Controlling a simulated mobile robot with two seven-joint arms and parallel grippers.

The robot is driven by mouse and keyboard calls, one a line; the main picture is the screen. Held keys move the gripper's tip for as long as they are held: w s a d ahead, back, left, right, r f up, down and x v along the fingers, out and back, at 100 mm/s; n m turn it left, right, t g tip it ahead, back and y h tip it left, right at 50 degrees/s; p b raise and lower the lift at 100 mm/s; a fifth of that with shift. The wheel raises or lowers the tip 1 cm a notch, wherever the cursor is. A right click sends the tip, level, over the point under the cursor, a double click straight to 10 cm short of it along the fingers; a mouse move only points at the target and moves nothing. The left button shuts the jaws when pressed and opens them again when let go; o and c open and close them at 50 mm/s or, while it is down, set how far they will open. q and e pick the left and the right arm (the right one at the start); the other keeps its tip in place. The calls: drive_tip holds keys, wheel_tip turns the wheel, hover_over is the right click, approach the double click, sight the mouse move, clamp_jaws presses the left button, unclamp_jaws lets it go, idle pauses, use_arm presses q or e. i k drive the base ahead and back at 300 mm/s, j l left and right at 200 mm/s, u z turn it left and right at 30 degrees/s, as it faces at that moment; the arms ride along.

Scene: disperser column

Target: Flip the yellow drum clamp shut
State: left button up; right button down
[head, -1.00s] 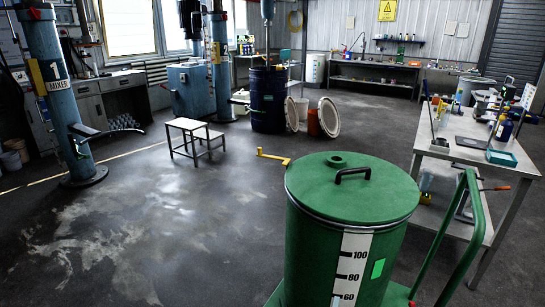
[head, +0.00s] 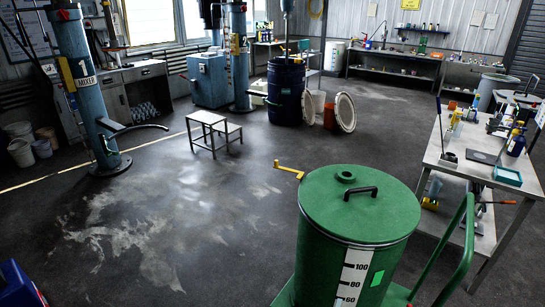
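A yellow bent lever (head: 288,170), which looks like the drum clamp, sticks out level to the left from behind the green drum's lid. Its left end has a short bent tip, and its right end is near the lid's far-left edge. I cannot tell whether it touches the drum. The green drum (head: 320,245) stands upright at the lower right, with its lid (head: 335,212) on and a black handle on top. A white scale runs down its front. Neither of my grippers is in view.
The drum stands on a green trolley with a rail (head: 440,255) at its right. A cluttered table (head: 446,165) stands further right. A white step stool (head: 212,118) and a blue drum (head: 286,92) stand behind. The floor left of the green drum is clear.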

sight(301, 174)
drive_tip(key=i+j+u, duration=0.1)
drive_tip(key=i+u, duration=0.45)
drive_tip(key=i+j+u, duration=0.2)
drive_tip(key=i+u, duration=0.25)
drive_tip(key=i, duration=0.15)
drive_tip(key=i+u, duration=0.5)
drive_tip(key=i+z, duration=0.75)
drive_tip(key=i, duration=0.15)
drive_tip(key=i+j+z, duration=0.2)
drive_tip(key=i+z, duration=0.4)
drive_tip(key=z, duration=0.2)
drive_tip(key=i+z, duration=0.15)
drive_tip(key=z, duration=0.2)
drive_tip(key=i+z, duration=0.2)
drive_tip(key=z, duration=0.2)
drive_tip(key=i+j+z, duration=0.15)
drive_tip(key=z, duration=0.2)
drive_tip(key=i+j+z, duration=0.15)
drive_tip(key=z, duration=0.25)
drive_tip(key=i+j+z, duration=0.55)
drive_tip(key=z, duration=0.2)
drive_tip(key=i+j+z, duration=0.4)
drive_tip(key=j, duration=0.25)
drive_tip(key=k, duration=0.05)
